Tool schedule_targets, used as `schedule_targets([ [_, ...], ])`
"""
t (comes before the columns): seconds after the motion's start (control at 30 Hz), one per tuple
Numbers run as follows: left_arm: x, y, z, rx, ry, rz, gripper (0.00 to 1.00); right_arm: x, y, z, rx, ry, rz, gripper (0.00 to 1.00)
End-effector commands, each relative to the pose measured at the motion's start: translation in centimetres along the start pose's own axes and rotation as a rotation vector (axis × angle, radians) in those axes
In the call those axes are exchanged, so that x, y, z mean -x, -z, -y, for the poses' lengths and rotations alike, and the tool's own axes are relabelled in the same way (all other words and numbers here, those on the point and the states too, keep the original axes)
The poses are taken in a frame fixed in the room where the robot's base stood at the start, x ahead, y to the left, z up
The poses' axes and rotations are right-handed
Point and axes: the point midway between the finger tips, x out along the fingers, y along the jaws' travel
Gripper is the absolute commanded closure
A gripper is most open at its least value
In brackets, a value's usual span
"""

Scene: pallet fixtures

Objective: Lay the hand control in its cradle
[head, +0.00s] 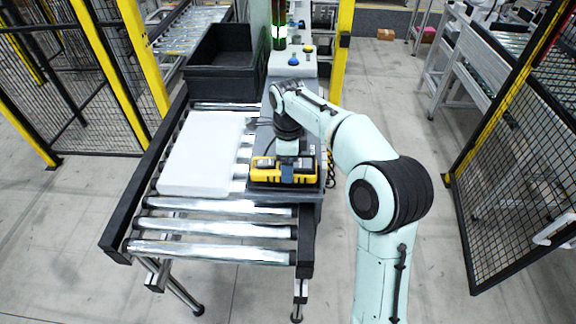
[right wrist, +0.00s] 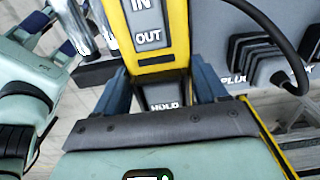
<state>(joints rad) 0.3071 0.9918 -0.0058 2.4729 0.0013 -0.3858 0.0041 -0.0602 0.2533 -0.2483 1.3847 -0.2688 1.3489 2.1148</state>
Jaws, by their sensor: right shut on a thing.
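The hand control is a yellow and black pendant (head: 265,172) low on the front of the grey console in the head view. In the right wrist view the hand control (right wrist: 158,30) shows the words IN, OUT and HOLD. My right gripper (head: 287,170) reaches down over it. In the wrist view the right gripper (right wrist: 165,95) is shut with one blue finger on each side of the control. I cannot make out the cradle, or whether the control touches it. My left gripper is not in view.
A white slab (head: 200,155) lies on the roller conveyor (head: 210,228) left of the console (head: 310,190). A black bin (head: 222,62) stands behind. A dark cable (right wrist: 285,25) loops beside the control. Black connectors (right wrist: 270,60) sit on the grey panel. Mesh fences flank both sides.

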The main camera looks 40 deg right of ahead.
Motion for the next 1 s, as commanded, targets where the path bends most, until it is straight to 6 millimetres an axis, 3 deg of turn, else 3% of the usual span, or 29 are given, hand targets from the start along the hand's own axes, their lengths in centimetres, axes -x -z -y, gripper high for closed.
schedule_targets([
  [0.1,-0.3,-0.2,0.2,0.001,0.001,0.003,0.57,-0.8,0.1,0.0,-0.001,0.001,0.001,0.73],
  [0.83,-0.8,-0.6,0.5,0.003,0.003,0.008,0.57,-1.9,0.0,0.0,0.000,0.003,0.002,0.73],
  [0.87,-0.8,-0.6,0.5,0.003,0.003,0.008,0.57,-2.0,0.0,0.0,0.000,0.002,0.001,0.25],
  [0.93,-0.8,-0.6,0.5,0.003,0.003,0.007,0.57,-2.0,0.0,0.0,0.000,0.002,0.001,0.03],
  [1.0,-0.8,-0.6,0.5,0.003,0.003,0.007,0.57,-2.0,0.0,0.0,0.000,0.002,0.001,0.03],
])
